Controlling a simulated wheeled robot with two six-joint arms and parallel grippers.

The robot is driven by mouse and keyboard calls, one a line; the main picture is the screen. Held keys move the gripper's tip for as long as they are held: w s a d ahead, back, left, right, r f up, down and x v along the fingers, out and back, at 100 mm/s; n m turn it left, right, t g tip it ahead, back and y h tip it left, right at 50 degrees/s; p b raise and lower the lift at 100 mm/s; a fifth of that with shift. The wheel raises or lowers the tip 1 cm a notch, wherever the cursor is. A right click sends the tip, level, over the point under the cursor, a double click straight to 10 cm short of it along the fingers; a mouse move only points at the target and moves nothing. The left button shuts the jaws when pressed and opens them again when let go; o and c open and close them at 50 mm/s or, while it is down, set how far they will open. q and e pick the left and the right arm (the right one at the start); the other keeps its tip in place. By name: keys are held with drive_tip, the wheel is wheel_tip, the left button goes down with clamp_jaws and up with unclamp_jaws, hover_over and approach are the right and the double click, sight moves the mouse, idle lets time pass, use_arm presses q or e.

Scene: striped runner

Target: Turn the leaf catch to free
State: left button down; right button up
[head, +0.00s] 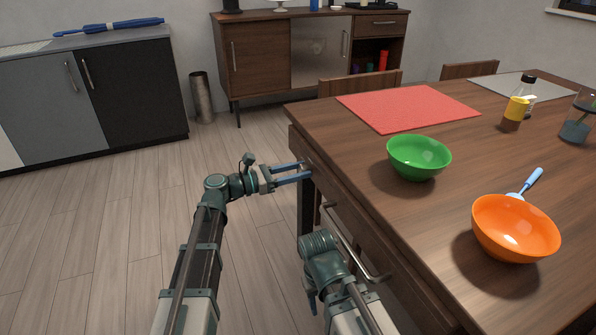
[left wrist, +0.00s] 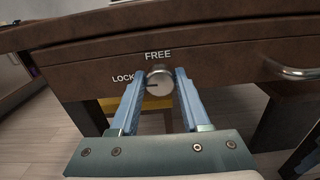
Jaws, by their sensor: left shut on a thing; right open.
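The leaf catch is a round metal knob (left wrist: 160,79) on the table's front apron, between the words LOCK at its left and FREE above it. In the head view the knob is hidden. My right gripper (head: 312,299) hangs low below its wrist, in front of the table, apart from the catch; its fingers show only in part.
A bar handle (head: 350,244) sticks out from the table front, to the right of the knob. On the table (head: 340,133) are a green bowl (head: 419,158), an orange bowl (head: 515,229), a red mat (head: 408,107) and a bottle (head: 516,108). The floor at left is clear.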

use_arm(q)
drive_tip(key=m, duration=0.4)
drive_tip(key=shift+s+m, duration=0.1)
drive_tip(key=shift+m, duration=0.2)
drive_tip(key=m, duration=0.4)
drive_tip(key=shift+f, duration=0.1)
drive_tip(key=shift+s+f+m, duration=0.1)
drive_tip(key=shift+f+m, duration=0.05)
drive_tip(key=shift+m, duration=4.55)
drive_tip(key=shift+c, duration=1.9)
unclamp_jaws()
